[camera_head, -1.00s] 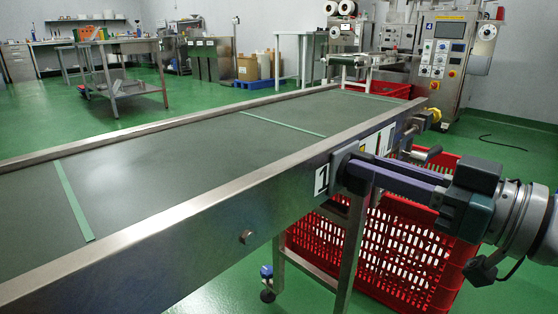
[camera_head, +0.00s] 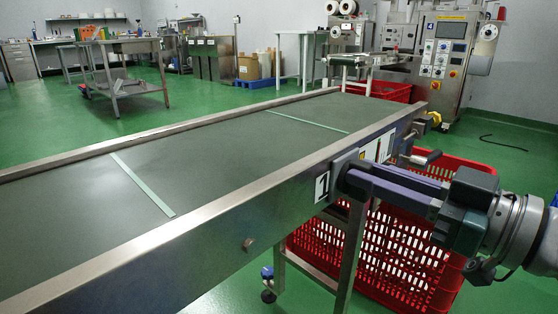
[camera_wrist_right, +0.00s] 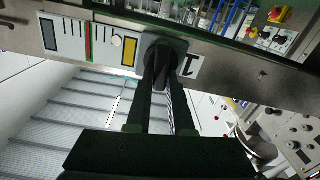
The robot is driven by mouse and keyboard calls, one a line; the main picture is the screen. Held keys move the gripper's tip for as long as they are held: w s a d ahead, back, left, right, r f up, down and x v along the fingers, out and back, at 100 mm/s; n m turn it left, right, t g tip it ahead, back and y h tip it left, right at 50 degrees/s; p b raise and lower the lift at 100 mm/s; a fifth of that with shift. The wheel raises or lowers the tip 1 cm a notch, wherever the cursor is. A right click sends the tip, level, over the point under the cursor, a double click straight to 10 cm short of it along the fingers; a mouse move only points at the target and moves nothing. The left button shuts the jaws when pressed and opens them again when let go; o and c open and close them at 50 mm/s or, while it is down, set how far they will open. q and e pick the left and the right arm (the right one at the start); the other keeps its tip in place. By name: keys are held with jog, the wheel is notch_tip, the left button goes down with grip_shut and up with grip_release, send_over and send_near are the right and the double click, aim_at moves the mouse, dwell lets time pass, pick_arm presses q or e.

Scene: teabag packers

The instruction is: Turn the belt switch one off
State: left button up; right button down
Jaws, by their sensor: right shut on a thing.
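The belt switch one is a dark rotary knob (camera_wrist_right: 160,58) on a grey plate (camera_head: 341,168) on the conveyor's side, beside a white label with a "1" (camera_head: 322,187). My right gripper (camera_head: 350,180) comes in from the right with its two long fingers at the plate. In the wrist view its fingertips (camera_wrist_right: 161,72) are closed around the knob. In the head view the fingers hide the knob. The knob's exact angle is hard to read. The conveyor belt (camera_head: 215,165) is dark green with pale cross stripes. My left gripper is not in view.
A steel rail (camera_head: 195,222) edges the belt. A red crate (camera_head: 400,250) stands under the conveyor below my right arm. A crank handle (camera_head: 426,158) and a yellow knob (camera_head: 435,118) stick out farther along. A packing machine (camera_head: 443,60) stands at the back right.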

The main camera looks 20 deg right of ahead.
jog(key=n+p, duration=0.1)
jog(key=n, duration=0.3)
jog(key=n+p, duration=0.1)
jog(key=n, duration=0.3)
jog(key=a+f+n+p, duration=0.1)
jog(key=n+p, duration=0.1)
jog(key=n, duration=0.1)
jog(key=shift+s+n, duration=0.2)
jog(key=shift+n, duration=0.2)
jog(key=n, duration=0.3)
jog(key=shift+f, duration=0.15)
jog(key=shift+n, duration=0.7)
jog(key=c, duration=0.8)
grip_release()
jog(key=shift+s, duration=0.1)
